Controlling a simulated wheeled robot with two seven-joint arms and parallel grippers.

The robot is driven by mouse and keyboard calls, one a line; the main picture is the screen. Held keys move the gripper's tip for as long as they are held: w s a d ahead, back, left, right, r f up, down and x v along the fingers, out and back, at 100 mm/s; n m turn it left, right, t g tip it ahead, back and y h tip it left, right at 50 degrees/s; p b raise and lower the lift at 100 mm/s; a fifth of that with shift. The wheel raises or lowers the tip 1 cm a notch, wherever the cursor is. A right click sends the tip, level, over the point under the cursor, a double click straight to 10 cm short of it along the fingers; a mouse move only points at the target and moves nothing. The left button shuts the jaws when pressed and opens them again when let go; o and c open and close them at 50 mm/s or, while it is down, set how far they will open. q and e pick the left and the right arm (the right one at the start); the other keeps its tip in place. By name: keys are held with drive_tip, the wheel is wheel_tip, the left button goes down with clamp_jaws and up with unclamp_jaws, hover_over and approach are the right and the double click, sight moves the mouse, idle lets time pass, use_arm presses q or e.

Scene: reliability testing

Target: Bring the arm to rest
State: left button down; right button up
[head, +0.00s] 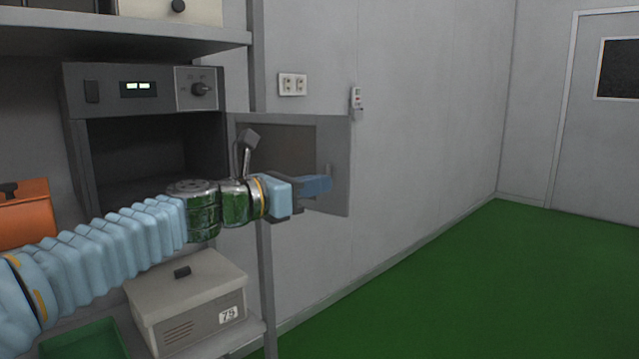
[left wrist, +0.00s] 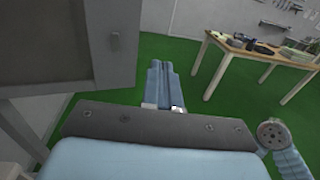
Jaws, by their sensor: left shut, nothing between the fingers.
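My left arm (head: 120,245) reaches in from the left across the front of the shelf. My left gripper (head: 318,185) is shut and empty, in front of the inner face of the open oven door (head: 338,150). In the left wrist view the shut fingers (left wrist: 160,85) point out over the green floor, and the door (left wrist: 85,45) is at the upper left. I cannot tell from these views whether the gripper touches the door. My right gripper is not seen.
The dark oven (head: 140,85) stands open on the shelf (head: 130,38). A box marked 75 (head: 190,300), a green tray (head: 85,340) and an orange case (head: 25,215) are nearby. A table with items (left wrist: 265,55) shows in the left wrist view. Green floor (head: 480,280) is clear at right.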

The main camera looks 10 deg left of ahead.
use_arm(q)
drive_tip(key=s+a, duration=0.3)
drive_tip(key=s, duration=0.5)
drive_tip(key=w+f+m+g+y, duration=0.2)
drive_tip(key=w+f+y, duration=0.15)
drive_tip(key=f, duration=1.05)
drive_tip(key=w+f+m+g+y, duration=0.2)
drive_tip(key=w+f, duration=0.3)
drive_tip(key=f, duration=0.8)
drive_tip(key=s+a+f+m+g+y, duration=0.15)
drive_tip(key=f+m, duration=0.25)
drive_tip(key=f, duration=0.7)
drive_tip(key=s+f+m+g+y, duration=0.1)
drive_tip(key=s+f+m+g, duration=0.15)
drive_tip(key=f, duration=0.85)
drive_tip(key=s+d+f+m+g, duration=0.1)
drive_tip(key=s+f+m+g, duration=0.1)
drive_tip(key=s+f+m, duration=0.5)
drive_tip(key=s+d+f+m+g, duration=0.1)
drive_tip(key=s+f+m+g, duration=0.1)
drive_tip(key=s+f+m, duration=0.6)
drive_tip(key=s+f, duration=0.7)
drive_tip(key=s, duration=0.1)
drive_tip(key=shift+d+f+b, duration=0.25)
drive_tip(key=shift+d+b, duration=0.1)
drive_tip(key=shift+b, duration=0.05)
